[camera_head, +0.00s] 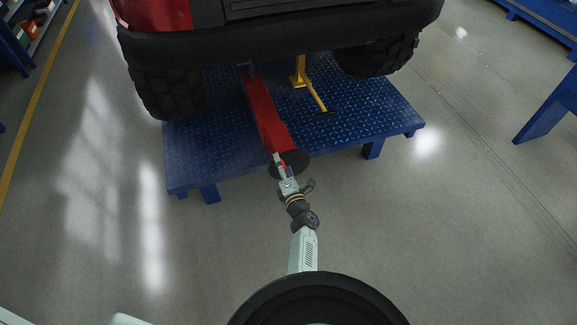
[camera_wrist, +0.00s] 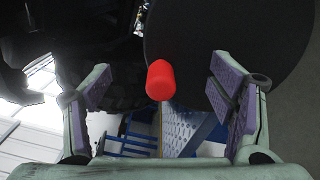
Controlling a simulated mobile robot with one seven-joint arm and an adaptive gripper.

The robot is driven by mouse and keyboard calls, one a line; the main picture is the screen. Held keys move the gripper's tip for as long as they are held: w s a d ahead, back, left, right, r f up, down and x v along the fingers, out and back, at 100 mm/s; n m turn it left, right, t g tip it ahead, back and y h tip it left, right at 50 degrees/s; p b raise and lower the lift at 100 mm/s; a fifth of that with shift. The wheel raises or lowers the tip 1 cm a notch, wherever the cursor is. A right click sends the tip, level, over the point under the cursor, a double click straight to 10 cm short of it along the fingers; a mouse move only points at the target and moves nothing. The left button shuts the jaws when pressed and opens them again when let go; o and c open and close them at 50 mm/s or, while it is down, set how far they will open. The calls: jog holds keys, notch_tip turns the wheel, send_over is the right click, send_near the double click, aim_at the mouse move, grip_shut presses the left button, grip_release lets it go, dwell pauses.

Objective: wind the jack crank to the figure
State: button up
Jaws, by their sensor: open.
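A long red jack (camera_head: 267,115) lies on the blue chequered platform, its far end under the rear of the red vehicle. A dark round disc (camera_head: 301,160) sits at its near end; the same disc fills the upper right of the wrist view (camera_wrist: 225,45). A red knob (camera_wrist: 160,80) shows between my fingers in front of the disc's left edge. My gripper (camera_head: 280,162) is at the disc in the head view. In the wrist view my gripper (camera_wrist: 162,85) is open, one finger either side of the knob, with gaps on both sides. No readable figure shows.
The vehicle's black bumper (camera_head: 290,38) overhangs the platform (camera_head: 215,165). A yellow stand (camera_head: 299,77) with a bar slanting toward the front is right of the jack. A blue frame (camera_head: 548,110) stands at the right. The floor around the platform's front is clear.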

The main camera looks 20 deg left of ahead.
jog(key=shift+o, duration=0.3)
jog(key=shift+v, duration=3)
